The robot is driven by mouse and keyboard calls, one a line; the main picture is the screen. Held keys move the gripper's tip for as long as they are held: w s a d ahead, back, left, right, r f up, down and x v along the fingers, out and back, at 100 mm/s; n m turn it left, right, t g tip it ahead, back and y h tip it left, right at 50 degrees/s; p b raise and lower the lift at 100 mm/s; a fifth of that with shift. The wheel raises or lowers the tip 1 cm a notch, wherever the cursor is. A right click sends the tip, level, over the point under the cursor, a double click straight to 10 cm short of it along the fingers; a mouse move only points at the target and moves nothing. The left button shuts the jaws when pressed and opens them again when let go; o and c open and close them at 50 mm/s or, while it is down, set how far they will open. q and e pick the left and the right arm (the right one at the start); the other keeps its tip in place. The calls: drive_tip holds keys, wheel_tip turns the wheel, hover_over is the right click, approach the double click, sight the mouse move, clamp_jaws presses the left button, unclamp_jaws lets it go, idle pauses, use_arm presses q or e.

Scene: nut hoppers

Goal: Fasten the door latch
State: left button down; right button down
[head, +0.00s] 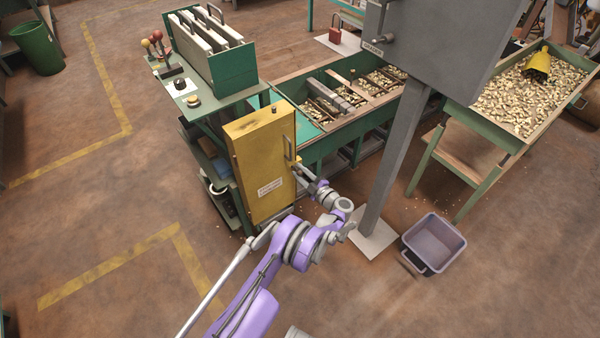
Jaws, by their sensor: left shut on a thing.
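The yellow door (262,180) with a white label stands upright at the end of the green machine, in the middle of the head view. A grey upright handle (288,150) is on its right side, and a small dark knob (274,109) is on its top edge. My left gripper (298,168) is at the door's right edge, shut at the lower end of the handle. The fingers are small here, and the exact grip is partly hidden. I cannot tell which part is the latch or whether it is fastened. My right gripper is out of view.
A grey post (392,160) carrying a grey box (440,40) stands just right of my left arm. A purple-grey bin (433,243) is on the floor beside it. A nut hopper (520,100) is at the right.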

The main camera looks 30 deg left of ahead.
use_arm(q)
drive_tip(key=shift+f+n+b, duration=0.2)
drive_tip(key=shift+n+b, duration=0.1)
drive_tip(key=shift+b, duration=0.1)
drive_tip(key=n+b, duration=0.1)
drive_tip(key=f+n+b, duration=0.1)
drive_tip(key=n+b, duration=0.1)
drive_tip(key=shift+s, duration=0.1)
drive_tip(key=shift+n+b, duration=0.4)
drive_tip(key=shift+n, duration=0.4)
drive_tip(key=c, duration=0.6)
unclamp_jaws()
drive_tip(key=p+v, duration=0.1)
drive_tip(key=v, duration=0.9)
drive_tip(key=shift+s+d+r, duration=0.2)
drive_tip(key=shift+d, duration=0.1)
